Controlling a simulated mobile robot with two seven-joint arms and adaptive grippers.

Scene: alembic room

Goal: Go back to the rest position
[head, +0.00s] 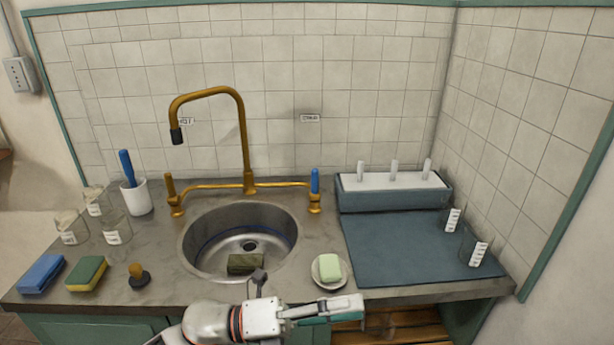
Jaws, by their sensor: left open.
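My left gripper (345,309) shows at the bottom centre, with its arm coming in from the lower left. Its fingers point right, in front of the counter's front edge and just below the soap dish (330,284) in the picture. The gripper is open, and I see nothing held in it. My right gripper is out of view.
The grey counter (165,262) holds a round sink (200,270) with a dark green block (246,263) inside and a tall brass faucet (243,130). Sponges (87,273), a stopper (138,277) and glass jars (115,232) stand left. A blue mat (390,250) with beakers (473,250) lies right.

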